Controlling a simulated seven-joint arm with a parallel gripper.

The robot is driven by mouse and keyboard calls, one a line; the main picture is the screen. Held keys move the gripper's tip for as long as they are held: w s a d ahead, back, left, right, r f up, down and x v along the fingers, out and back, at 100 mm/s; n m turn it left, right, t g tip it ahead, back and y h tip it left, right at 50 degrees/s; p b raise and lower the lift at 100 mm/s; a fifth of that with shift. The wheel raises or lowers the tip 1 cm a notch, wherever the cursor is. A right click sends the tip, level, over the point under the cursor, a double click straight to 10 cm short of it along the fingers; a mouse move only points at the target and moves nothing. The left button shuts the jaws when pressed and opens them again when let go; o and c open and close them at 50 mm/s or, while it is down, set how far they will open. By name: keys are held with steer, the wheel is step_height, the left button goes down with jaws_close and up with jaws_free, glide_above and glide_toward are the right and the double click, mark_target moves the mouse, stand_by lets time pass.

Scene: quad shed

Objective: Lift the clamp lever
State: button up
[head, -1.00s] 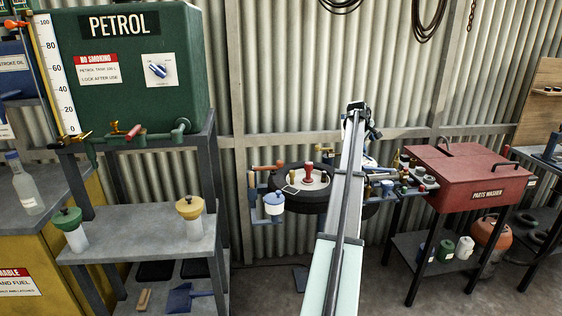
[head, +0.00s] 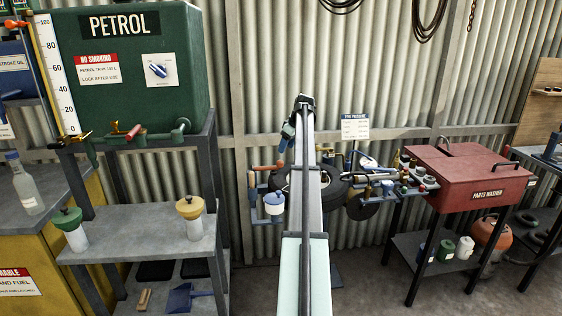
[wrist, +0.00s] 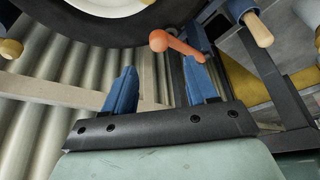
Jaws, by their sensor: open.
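The clamp lever is an orange-red handle (head: 266,168) on a small blue stand, just left of my arm in the head view. In the wrist view the orange lever (wrist: 178,45) has a round knob at its left end, and its other end meets a blue post. My gripper (wrist: 160,68) is open and empty, with its two blue fingers apart. The lever shows just beyond the fingertips, its pivot end near the right finger. Whether they touch I cannot tell. In the head view my gripper (head: 287,135) is partly hidden behind my arm.
A black tyre (head: 335,185) stands behind my arm and fills the top of the wrist view. A blue-lidded white jar (head: 274,203) sits under the lever. A wooden-handled tool (wrist: 257,28) is at the right. The red parts washer (head: 470,177) is farther right.

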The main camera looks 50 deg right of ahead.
mark_target(281, 161)
steer(key=x, duration=0.8)
steer(key=shift+w+f, duration=0.2)
steer(key=shift+f, duration=0.15)
jaws_close()
